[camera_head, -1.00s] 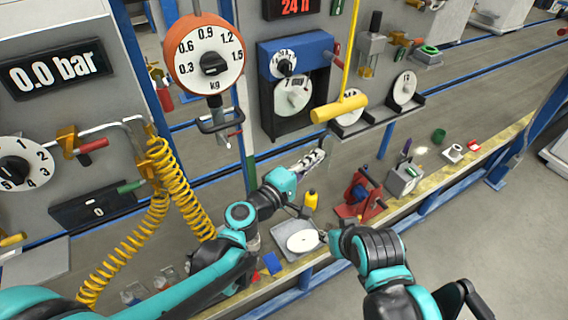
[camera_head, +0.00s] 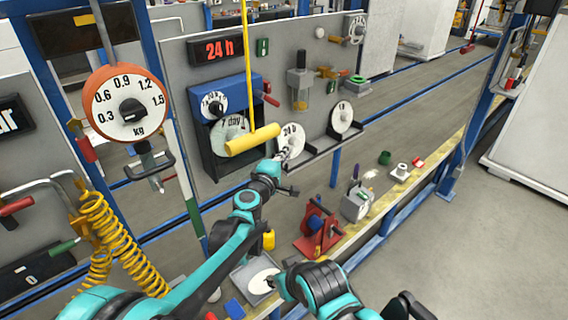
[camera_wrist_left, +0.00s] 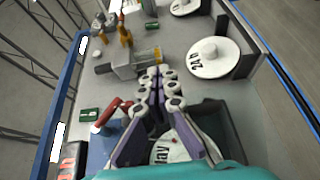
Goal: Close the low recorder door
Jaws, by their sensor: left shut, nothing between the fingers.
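The recorder is a box with a blue upper part (camera_head: 232,88), a small dial on it, and a dark lower bay (camera_head: 212,160) holding a white "7 day" disc (camera_head: 230,128). In the left wrist view the dark bay (camera_wrist_left: 222,118) and part of the disc (camera_wrist_left: 175,152) show behind my fingers. The bay looks open; I cannot clearly tell which part is its door. My left gripper (camera_head: 285,154) is shut and empty, in front of the panel to the right of the bay. It also shows in the left wrist view (camera_wrist_left: 162,75). My right gripper (camera_head: 275,286) is low, near a tray, mostly hidden.
A yellow T-handle (camera_head: 252,139) hangs in front of the recorder. A red lever (camera_head: 266,94) sticks out at its right. A white "24 h" disc (camera_head: 292,139) and another disc (camera_head: 342,117) stand on a shelf. Yellow coiled hoses (camera_head: 110,235) hang at left.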

